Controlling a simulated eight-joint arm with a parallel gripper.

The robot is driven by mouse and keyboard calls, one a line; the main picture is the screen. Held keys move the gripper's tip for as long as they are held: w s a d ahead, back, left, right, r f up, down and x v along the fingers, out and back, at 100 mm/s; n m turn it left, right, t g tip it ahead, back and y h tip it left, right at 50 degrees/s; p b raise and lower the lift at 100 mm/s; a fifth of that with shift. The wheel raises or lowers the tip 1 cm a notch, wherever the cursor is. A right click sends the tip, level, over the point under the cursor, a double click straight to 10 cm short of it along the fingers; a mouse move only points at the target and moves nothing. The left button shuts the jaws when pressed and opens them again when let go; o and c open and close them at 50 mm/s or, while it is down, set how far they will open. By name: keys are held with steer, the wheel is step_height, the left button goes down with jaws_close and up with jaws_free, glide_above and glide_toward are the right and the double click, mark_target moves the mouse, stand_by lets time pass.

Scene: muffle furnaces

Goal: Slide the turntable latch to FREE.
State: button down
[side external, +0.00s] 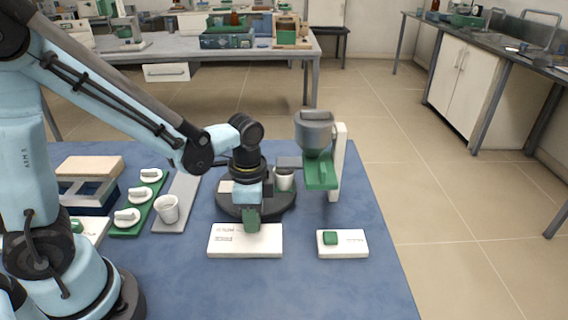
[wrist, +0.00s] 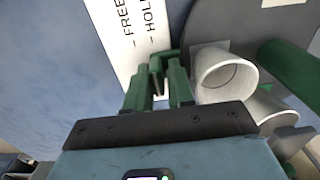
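The latch plate (side external: 262,243) is a white block at the front edge of the dark round turntable (side external: 285,207). In the wrist view the plate (wrist: 117,45) carries the words FREE and HOLD. The green latch knob (wrist: 156,66) is at the HOLD side of the plate. My gripper (wrist: 159,80) points down over the plate, with one green finger on each side of the knob. Whether the fingers press on it is unclear. In the side view my gripper (side external: 251,222) hides the knob. A white cup (side external: 284,180) stands on the turntable; it also shows in the wrist view (wrist: 224,73).
A grey hopper on a green bracket (side external: 322,172) stands right of the turntable. A second white block with a green button (side external: 330,238) lies at front right. A loose cup (side external: 167,209) and a green strip with white pieces (side external: 127,228) are at left. The front blue tabletop is clear.

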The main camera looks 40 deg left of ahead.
mark_target(253, 240)
steer(key=shift+s+d+f, duration=0.25)
steer(key=shift+s+d, duration=0.25)
steer(key=shift+d, duration=0.05)
steer(key=shift+s+d+f, duration=0.2)
steer(key=shift+s+d, duration=0.3)
steer(key=shift+d, duration=0.05)
steer(key=c, duration=1.4)
jaws_free()
steer(key=shift+o, duration=0.2)
step_height(253, 240, up, 7)
steer(key=shift+a, duration=0.15)
steer(key=a+r+n+t, duration=0.5)
steer(key=n+t, duration=0.2)
steer(key=n, duration=0.2)
steer(key=shift+s+a, duration=0.3)
steer(key=shift+a, duration=0.1)
